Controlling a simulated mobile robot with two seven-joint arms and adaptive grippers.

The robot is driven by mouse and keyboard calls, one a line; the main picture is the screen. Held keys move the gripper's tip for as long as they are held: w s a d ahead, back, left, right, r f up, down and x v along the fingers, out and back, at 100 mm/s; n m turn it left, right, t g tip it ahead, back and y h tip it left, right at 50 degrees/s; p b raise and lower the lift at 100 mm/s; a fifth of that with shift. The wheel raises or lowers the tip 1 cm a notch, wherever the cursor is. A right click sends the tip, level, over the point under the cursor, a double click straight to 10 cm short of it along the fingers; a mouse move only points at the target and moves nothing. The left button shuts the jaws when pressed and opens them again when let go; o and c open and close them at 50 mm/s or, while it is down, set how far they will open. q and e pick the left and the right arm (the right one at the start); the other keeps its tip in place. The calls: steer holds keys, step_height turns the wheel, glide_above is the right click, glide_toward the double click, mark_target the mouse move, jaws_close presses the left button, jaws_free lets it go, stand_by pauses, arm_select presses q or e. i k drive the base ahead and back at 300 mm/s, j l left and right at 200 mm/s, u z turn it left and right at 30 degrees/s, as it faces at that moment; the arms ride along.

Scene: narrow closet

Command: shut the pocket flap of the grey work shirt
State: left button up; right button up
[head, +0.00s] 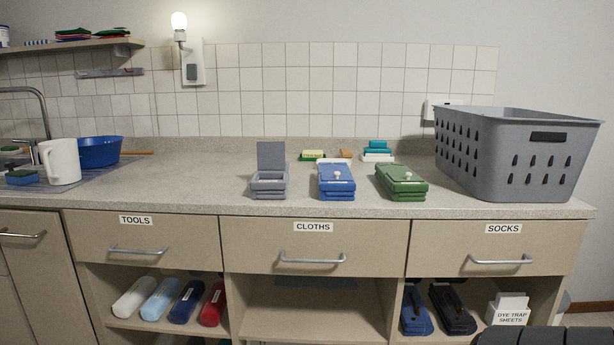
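The grey work shirt (268,190) lies folded on the counter, left of the other two folded shirts. Its pocket flap (271,155) stands upright at the back edge, so the pocket is open. The blue folded shirt (337,184) and the green folded shirt (402,184) have their flaps lying flat, each with a pale button on top. Neither gripper can be made out in the head view.
A grey laundry basket (590,150) stands on the counter at right. A white mug (60,162) and blue bowl (100,152) are by the sink at left. Sponges and small cloths (377,150) lie behind the shirts. Counter around the grey shirt is clear.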

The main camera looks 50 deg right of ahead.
mark_target(271, 155)
steer(key=z, duration=1.4)
